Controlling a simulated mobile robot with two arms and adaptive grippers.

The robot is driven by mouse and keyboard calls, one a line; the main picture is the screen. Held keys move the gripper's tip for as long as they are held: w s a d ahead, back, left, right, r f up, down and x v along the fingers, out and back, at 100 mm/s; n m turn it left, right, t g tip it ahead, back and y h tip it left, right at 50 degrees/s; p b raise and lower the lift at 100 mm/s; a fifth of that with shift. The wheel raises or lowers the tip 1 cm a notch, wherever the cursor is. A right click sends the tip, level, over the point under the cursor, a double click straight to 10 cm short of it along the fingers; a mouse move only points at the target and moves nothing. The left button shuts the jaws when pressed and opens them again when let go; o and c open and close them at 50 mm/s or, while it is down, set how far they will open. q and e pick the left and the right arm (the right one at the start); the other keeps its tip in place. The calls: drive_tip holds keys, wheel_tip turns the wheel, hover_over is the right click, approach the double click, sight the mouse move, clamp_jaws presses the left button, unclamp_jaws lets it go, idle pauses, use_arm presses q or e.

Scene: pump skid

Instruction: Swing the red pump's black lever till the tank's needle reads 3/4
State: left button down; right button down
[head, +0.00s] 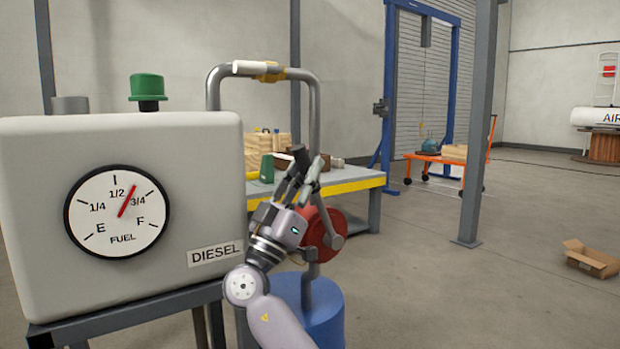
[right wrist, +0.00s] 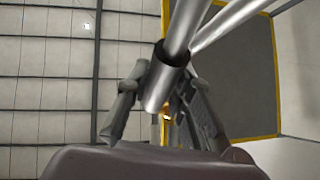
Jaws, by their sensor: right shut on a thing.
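The grey diesel tank (head: 200,150) stands at the left. Its round fuel gauge (head: 117,240) has a red needle (head: 128,200) pointing up and right, between the 1/2 and 3/4 marks. The red pump (head: 318,234) sits on a blue drum (head: 322,315) right of the tank. My right gripper (head: 303,178) is shut on the pump's black lever (head: 300,157), whose top end sticks out above the fingers. In the right wrist view the fingers (right wrist: 160,100) stand on either side of a bar. My left gripper is out of view.
A workbench (head: 350,184) with wooden boxes stands behind the pump. A grey post (head: 476,130) and an open carton (head: 590,258) are at the right. The floor between is clear.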

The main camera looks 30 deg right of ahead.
idle(0.3)
drive_tip(key=c, duration=1.4)
unclamp_jaws()
drive_tip(key=shift+a+f, duration=0.1)
drive_tip(key=v, duration=1.2)
